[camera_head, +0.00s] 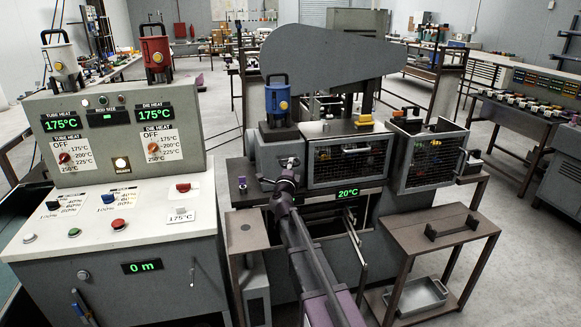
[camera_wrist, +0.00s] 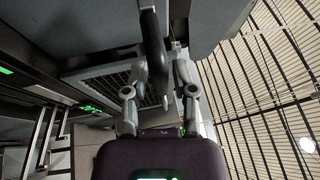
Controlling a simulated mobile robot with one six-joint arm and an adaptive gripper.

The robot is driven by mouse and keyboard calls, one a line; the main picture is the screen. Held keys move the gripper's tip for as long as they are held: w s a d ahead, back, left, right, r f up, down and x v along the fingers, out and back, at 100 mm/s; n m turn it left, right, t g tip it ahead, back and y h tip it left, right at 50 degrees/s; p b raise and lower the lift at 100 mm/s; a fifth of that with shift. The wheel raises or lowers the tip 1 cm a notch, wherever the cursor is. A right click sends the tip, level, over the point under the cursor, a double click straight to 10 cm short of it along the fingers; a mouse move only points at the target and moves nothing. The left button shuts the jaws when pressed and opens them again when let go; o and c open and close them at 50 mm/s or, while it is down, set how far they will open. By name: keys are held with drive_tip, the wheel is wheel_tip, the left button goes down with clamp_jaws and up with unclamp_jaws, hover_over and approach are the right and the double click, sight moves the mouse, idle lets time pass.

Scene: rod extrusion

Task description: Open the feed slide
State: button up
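The rod extrusion machine (camera_head: 340,200) stands ahead, with two mesh-fronted compartments and a 20°C display. I cannot tell for sure which part is the feed slide. My gripper (camera_head: 285,183) is at the machine's front left, left of the mesh door (camera_head: 347,162). In the wrist view my gripper (camera_wrist: 160,75) has its two fingers spread apart. I see a gap on the right side; contact on the left is unclear. My arm partly hides the machine's lower front.
A control console (camera_head: 110,230) with 175°C displays and buttons stands close on the left. A small brown table (camera_head: 440,232) with a dark handle stands at right, above a metal tray (camera_head: 416,296). Open floor lies at far right. Benches fill the background.

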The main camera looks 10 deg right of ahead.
clamp_jaws()
drive_tip(key=shift+s, duration=1.05)
drive_tip(key=shift+d, duration=0.1)
drive_tip(key=o, duration=0.6)
unclamp_jaws()
drive_tip(key=shift+c, duration=0.2)
drive_tip(key=shift+w, duration=0.2)
